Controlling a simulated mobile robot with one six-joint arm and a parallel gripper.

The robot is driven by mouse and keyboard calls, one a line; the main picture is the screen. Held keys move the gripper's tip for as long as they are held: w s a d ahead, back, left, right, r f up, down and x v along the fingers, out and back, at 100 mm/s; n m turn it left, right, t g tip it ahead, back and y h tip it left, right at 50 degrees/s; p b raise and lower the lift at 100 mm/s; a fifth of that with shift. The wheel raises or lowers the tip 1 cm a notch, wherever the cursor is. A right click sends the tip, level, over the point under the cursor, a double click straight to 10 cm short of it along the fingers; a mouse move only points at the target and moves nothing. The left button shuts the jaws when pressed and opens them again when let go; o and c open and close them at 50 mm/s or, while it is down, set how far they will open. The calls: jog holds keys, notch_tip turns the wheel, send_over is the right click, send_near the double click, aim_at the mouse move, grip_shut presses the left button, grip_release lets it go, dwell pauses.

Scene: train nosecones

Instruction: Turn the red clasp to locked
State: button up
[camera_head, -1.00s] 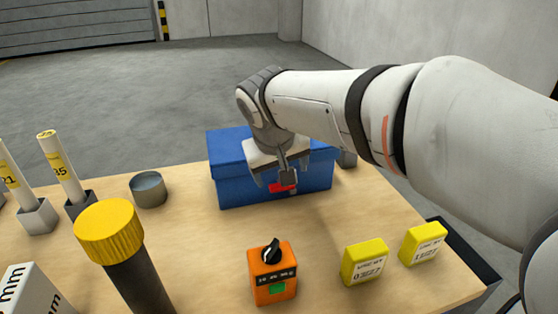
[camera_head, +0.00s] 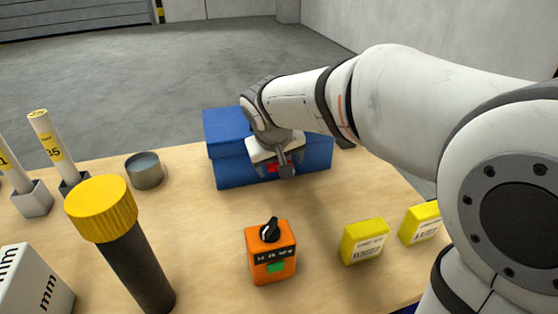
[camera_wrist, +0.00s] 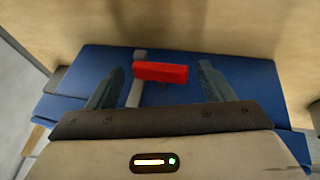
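The red clasp (camera_wrist: 160,72) is a small bar on the front of a blue box (camera_head: 232,172). In the wrist view it lies crosswise beside a short grey strip on the blue face (camera_wrist: 85,60). In the head view only a bit of the clasp (camera_head: 273,168) shows behind my fingers. My gripper (camera_head: 275,172) is at the box front. Its two fingers are apart, one on each side of the clasp in the wrist view (camera_wrist: 160,78), with visible gaps to it. I cannot tell how far the fingertips are from the box face.
The box stands at the table's (camera_head: 205,235) back edge. An orange device with a black knob (camera_head: 271,255) and two yellow blocks (camera_head: 364,241) stand in front. A yellow-capped black cylinder (camera_head: 128,250) and a grey round tin (camera_head: 145,171) are at the left.

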jog(key=c, duration=0.9)
jog(key=shift+o, duration=0.2)
jog(key=shift+d+r+y+p, duration=0.2)
jog(key=shift+y+p, duration=0.2)
jog(key=shift+p, duration=0.2)
jog(key=shift+w+d+f+g+y+p, duration=0.15)
jog(key=shift+g+y+p, duration=0.15)
jog(key=shift+y+p, duration=0.45)
jog(key=o, duration=1)
jog(key=shift+c, duration=0.2)
jog(key=v, duration=0.7)
jog(key=shift+r+p, duration=0.3)
jog(key=shift+r, duration=0.05)
